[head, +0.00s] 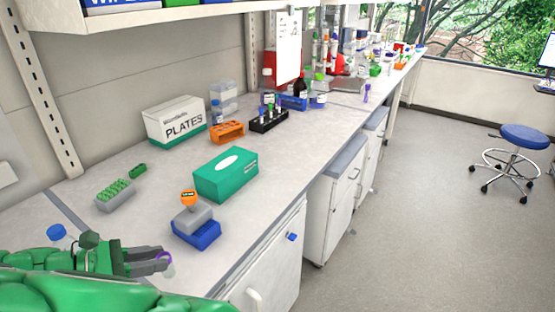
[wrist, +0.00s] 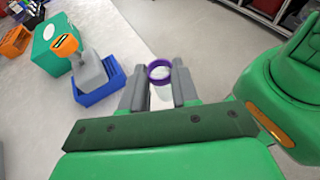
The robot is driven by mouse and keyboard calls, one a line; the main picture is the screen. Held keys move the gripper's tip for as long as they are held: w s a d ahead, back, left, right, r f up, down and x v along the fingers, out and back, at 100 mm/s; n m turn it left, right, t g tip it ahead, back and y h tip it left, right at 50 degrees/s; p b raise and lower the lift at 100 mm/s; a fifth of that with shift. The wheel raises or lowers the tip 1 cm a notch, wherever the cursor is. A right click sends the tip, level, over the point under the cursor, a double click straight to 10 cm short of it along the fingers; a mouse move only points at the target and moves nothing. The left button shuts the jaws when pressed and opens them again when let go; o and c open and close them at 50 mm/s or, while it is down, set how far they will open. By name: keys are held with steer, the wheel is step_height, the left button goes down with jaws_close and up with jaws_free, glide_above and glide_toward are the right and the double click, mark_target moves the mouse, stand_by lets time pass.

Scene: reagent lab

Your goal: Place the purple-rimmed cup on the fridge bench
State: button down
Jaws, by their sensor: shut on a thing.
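The purple-rimmed cup (wrist: 159,72) is held between the two grey fingers of my gripper (wrist: 158,88) in the wrist view. Its rim faces the camera, and its pale body shows only in part between the fingers. In the head view the cup (head: 166,264) is at the lower left, at the fingertips of my gripper (head: 160,261), close to the bench's front edge. I cannot tell whether the cup touches the bench. The bench (head: 300,165) runs from the lower left to the far window. No fridge is clearly seen.
A blue tray with a grey and orange-topped device (head: 193,222) stands close beyond my gripper. A teal tissue box (head: 226,175), green tube rack (head: 116,196), PLATES box (head: 176,123) and orange rack (head: 227,132) stand farther along. A blue stool (head: 525,137) is on the open floor at right.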

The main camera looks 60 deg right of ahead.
steer(key=w+d+r+n+t+h, duration=0.1)
steer(key=w+d+r+n+t, duration=0.1)
steer(key=w+r+n+t, duration=0.55)
steer(key=shift+s+d+f+m+g, duration=0.1)
steer(key=shift+s+f+m+g, duration=0.1)
steer(key=shift+f+m, duration=0.3)
steer(key=shift+s+a+f+m+g, duration=0.1)
steer(key=shift+f+m+g, duration=0.2)
steer(key=shift+f, duration=0.45)
steer(key=shift+s+d+f+m+g, duration=0.1)
steer(key=shift+s+f+m+g, duration=0.05)
steer(key=shift+f+m, duration=0.4)
steer(key=w+d+f, duration=0.1)
steer(key=w+f, duration=0.2)
steer(key=w, duration=0.1)
steer(key=w+f, duration=0.4)
steer(key=w, duration=0.1)
steer(key=w+d+f, duration=0.1)
steer(key=w+f, duration=0.2)
steer(key=w, duration=0.1)
steer(key=shift+w+d+f, duration=0.2)
steer(key=shift+w+d, duration=0.15)
steer(key=shift+w, duration=0.05)
steer(key=shift+f, duration=1.4)
